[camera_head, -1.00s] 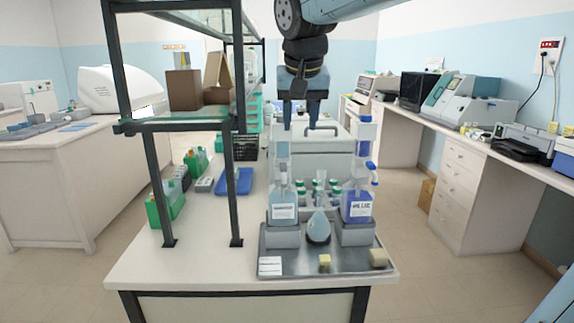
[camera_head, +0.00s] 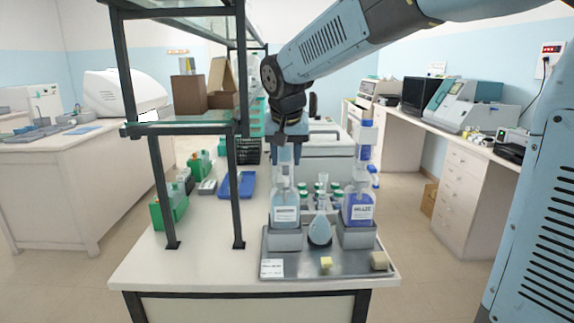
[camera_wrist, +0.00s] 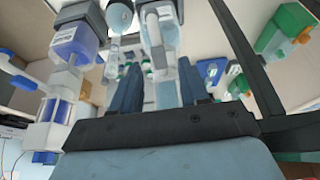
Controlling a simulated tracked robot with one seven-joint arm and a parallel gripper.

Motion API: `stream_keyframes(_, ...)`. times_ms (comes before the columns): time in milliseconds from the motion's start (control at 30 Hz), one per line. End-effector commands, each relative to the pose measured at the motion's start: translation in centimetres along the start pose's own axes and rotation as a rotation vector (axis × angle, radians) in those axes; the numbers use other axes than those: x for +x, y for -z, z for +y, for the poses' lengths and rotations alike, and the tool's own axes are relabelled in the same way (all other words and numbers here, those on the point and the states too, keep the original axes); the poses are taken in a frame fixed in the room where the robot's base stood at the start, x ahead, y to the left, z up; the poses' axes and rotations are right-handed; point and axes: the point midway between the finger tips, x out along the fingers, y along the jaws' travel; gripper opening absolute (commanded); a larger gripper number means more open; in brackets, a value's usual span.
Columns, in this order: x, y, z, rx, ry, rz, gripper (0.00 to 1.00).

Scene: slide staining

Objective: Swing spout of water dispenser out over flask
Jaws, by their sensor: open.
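The left dispenser (camera_head: 285,209), a bottle of pale blue liquid with a white label, stands in a grey holder on the metal tray (camera_head: 295,268). I take it as the water dispenser; its label is too small to read. The flask (camera_head: 320,230), with a rounded pale blue body, stands just right of it. My gripper (camera_head: 288,150) is open, pointing down at the dispenser's upper part. In the wrist view my open fingers (camera_wrist: 158,88) stand on either side of the dispenser (camera_wrist: 166,52). The spout's direction and any finger contact are unclear.
A darker blue dispenser (camera_head: 358,207) stands right of the flask. Several green-capped bottles (camera_head: 334,187) stand behind. A shelf frame post (camera_head: 236,190) rises close on the left.

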Motion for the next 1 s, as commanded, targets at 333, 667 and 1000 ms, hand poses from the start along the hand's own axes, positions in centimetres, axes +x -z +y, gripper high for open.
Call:
stream_keyframes(333,3.0,0.0,0.0,-0.001,-0.001,0.0,0.45)
stream_keyframes(667,3.1,0.0,0.0,-0.001,-0.001,0.0,0.41)
stream_keyframes(1000,3.0,0.0,0.0,-0.001,0.0,0.0,0.08)
